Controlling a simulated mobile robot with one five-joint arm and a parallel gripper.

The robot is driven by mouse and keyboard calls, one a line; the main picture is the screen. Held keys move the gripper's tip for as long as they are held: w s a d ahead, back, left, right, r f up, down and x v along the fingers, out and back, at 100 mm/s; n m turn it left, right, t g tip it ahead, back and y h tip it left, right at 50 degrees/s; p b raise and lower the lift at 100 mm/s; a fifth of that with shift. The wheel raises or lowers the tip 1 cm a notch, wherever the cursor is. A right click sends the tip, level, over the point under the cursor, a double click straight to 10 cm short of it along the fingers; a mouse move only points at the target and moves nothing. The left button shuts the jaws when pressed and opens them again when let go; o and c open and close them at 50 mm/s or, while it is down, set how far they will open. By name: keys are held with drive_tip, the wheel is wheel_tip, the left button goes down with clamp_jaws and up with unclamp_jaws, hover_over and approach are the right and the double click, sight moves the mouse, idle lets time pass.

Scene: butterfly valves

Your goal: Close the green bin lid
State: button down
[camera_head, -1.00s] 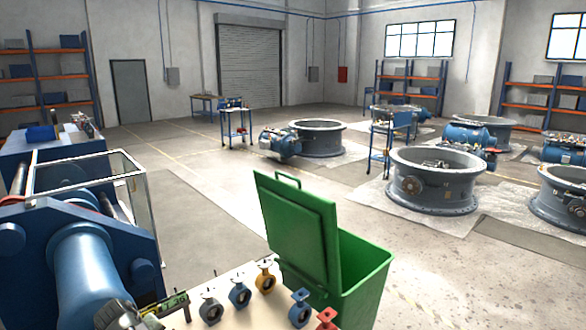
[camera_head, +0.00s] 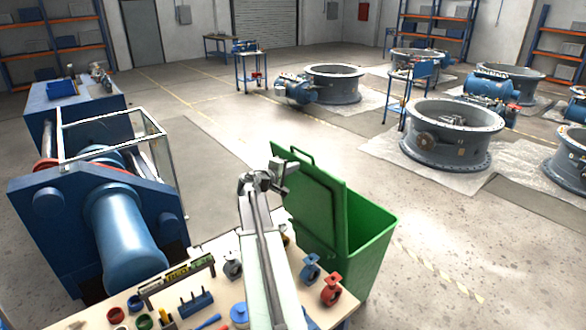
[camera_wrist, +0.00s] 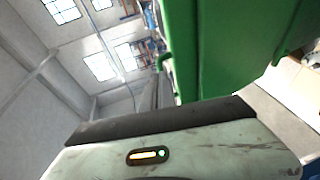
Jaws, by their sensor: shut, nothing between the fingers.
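The green bin (camera_head: 372,238) stands on the floor behind the workbench in the head view. Its green lid (camera_head: 318,205) is open, standing up and leaning back toward the left, with a handle (camera_head: 302,154) on its top edge. My gripper (camera_head: 284,170) is at the left side of the lid, near its upper left part. It looks shut and empty; whether it touches the lid cannot be told. In the wrist view a large green surface of the bin or lid (camera_wrist: 228,50) fills the upper right, close by. The fingertips do not show clearly there.
A workbench (camera_head: 205,265) in front holds small valves, including a red one (camera_head: 331,290) and a blue one (camera_head: 310,268), close to the bin. A large blue machine (camera_head: 95,215) stands at left. Open floor (camera_head: 450,235) lies right of the bin.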

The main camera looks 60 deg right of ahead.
drive_tip(key=b, duration=0.2)
approach(307, 161)
drive_tip(key=s+d+r, duration=0.2)
drive_tip(key=s+d, duration=0.1)
drive_tip(key=d, duration=0.2)
drive_tip(key=shift+s+a+f, duration=0.15)
drive_tip(key=shift+s+a, duration=0.05)
drive_tip(key=shift+p, duration=0.3)
